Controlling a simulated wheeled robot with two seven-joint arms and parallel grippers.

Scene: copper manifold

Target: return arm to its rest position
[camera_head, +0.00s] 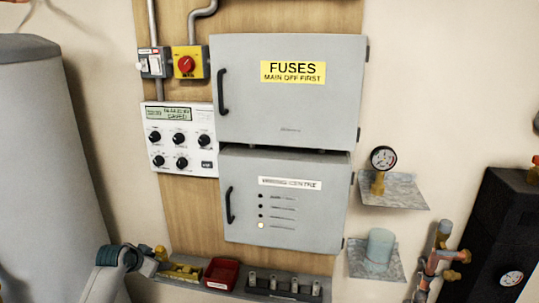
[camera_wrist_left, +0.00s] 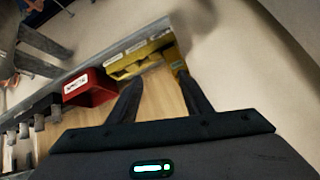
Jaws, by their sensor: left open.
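My left gripper (camera_head: 146,262) is low in the head view at left, in front of the wall beside the left end of a low shelf. In the left wrist view its two dark fingers (camera_wrist_left: 160,82) stand apart with nothing between them but the plain wood-coloured surface behind. A red bin (camera_wrist_left: 90,88) and a yellow bin (camera_wrist_left: 138,60) lie just beyond the fingers in that view. My right gripper is not in view.
The shelf carries the yellow bin (camera_head: 180,272), the red bin (camera_head: 222,272) and a rack of several grey pieces (camera_head: 285,285). Above are a fuse box (camera_head: 285,110), a wiring centre box (camera_head: 285,215) and a control panel (camera_head: 180,150). A grey tank (camera_head: 45,150) stands left.

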